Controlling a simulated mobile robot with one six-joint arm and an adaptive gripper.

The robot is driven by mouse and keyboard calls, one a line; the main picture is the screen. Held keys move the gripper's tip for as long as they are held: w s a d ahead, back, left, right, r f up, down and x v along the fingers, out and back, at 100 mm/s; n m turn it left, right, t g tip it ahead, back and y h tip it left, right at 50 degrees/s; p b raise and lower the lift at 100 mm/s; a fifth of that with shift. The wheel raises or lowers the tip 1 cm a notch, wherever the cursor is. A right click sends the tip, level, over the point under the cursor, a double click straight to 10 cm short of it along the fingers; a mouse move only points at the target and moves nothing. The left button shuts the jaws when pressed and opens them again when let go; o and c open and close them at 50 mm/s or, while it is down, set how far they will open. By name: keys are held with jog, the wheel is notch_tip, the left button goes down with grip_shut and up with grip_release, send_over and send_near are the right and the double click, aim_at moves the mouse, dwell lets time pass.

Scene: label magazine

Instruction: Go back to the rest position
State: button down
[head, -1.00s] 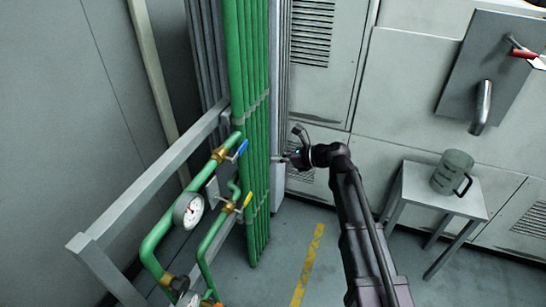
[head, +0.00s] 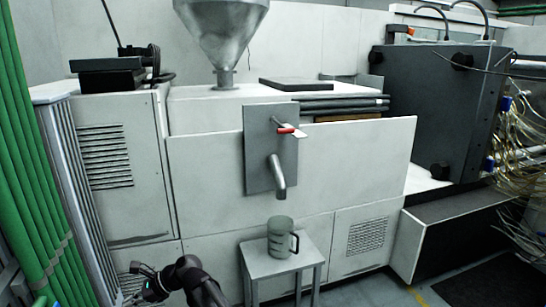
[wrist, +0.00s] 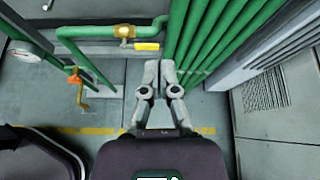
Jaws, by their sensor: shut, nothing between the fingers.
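My gripper (wrist: 158,80) is shut and empty in the wrist view, its two fingers side by side and pointing toward the green pipes. In the head view my gripper (head: 132,270) shows small at the lower left, in front of the white machine's base and beside the grey ribbed column. My dark arm runs out of the bottom edge there. The fingers are too small to make out clearly in the head view.
Green pipes (head: 28,160) stand at the left. A small table (head: 262,268) bears a mug (head: 279,238) under a metal spout (head: 277,172) with a red-handled lever (head: 287,130). A yellow-handled valve (wrist: 147,46) and pipes are near my gripper. Floor shows at the lower right.

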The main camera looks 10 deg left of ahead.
jog(key=w+d+f+n+t+h+p, duration=0.15)
jog(key=w+d, duration=0.25)
jog(key=d, duration=0.6)
jog(key=w+d+n+t+h+p, duration=0.2)
jog(key=w+d+n, duration=0.1)
jog(key=d, duration=0.8)
jog(key=w+d+f+n+t+h+p, duration=0.15)
jog(key=w+d, duration=0.25)
jog(key=d, duration=0.6)
jog(key=s+d+r+n+h+p, duration=0.1)
jog(key=s+d+n+h+p, duration=0.1)
jog(key=d, duration=1.4)
jog(key=s+d+r+n+h+p, duration=0.1)
jog(key=s+d+n+h+p, duration=0.1)
jog(key=d, duration=1.3)
jog(key=shift+s+d+n+h, duration=0.25)
jog(key=shift+d+n+h, duration=0.1)
jog(key=shift+n+h, duration=0.7)
jog(key=shift+r, duration=0.1)
jog(key=shift+a, duration=0.1)
